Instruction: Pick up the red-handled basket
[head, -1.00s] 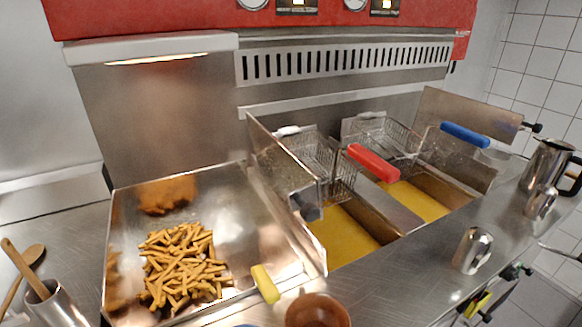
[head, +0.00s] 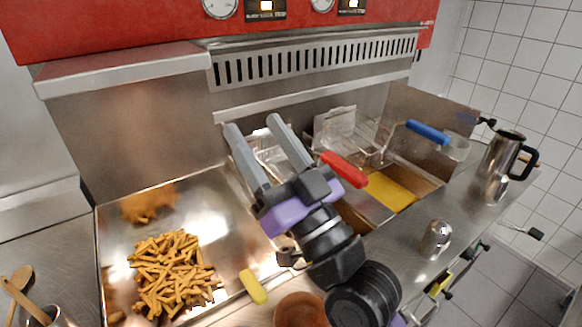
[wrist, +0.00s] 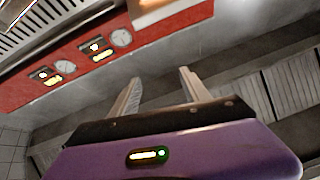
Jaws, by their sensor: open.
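The red handle (head: 344,168) of the basket shows in the head view, just right of my gripper. The wire basket it belongs to hangs over the left fryer well and is largely hidden behind my gripper. My gripper (head: 252,127) is open and empty, its two grey fingers pointing up and away toward the back of the fryer. It seems to be above and left of the red handle, apart from it. In the wrist view, the fingers (wrist: 158,88) are spread with nothing between them, facing the red panel; no basket shows there.
A blue-handled basket (head: 427,132) sits to the right over the yellow oil (head: 392,194). A steel tray (head: 112,232) with fries is at left. A yellow handle (head: 253,286), brown bowl (head: 300,312), shaker (head: 436,240) and steel jug (head: 500,160) stand along the front and right.

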